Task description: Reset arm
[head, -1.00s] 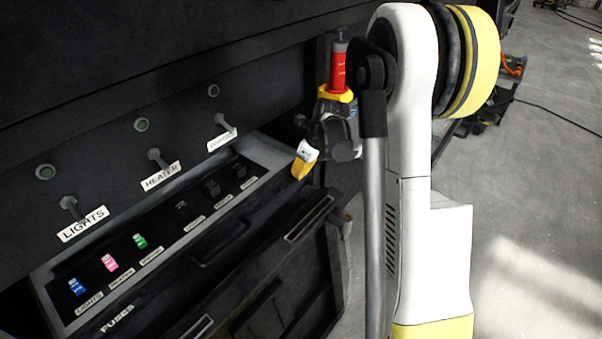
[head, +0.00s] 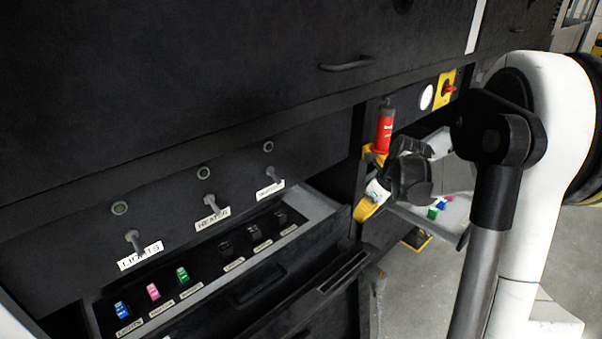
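My gripper (head: 366,207) shows in the head view in front of the right end of the dark panel, with a yellow fingertip pointing down and left. From this side I cannot tell whether its fingers are open or shut, and no held object can be made out. My white and black arm fills the right side. The gripper is to the right of the open fuse drawer (head: 318,224) and appears apart from it.
A red cylinder (head: 385,132) shows just above my gripper; contact is unclear. Switches marked LIGHTS (head: 134,240) and HEATER (head: 208,203) stick out above the drawer, which holds blue, pink and green fuses. A grey tray (head: 417,217) with coloured pieces is behind my gripper. Floor shows at right.

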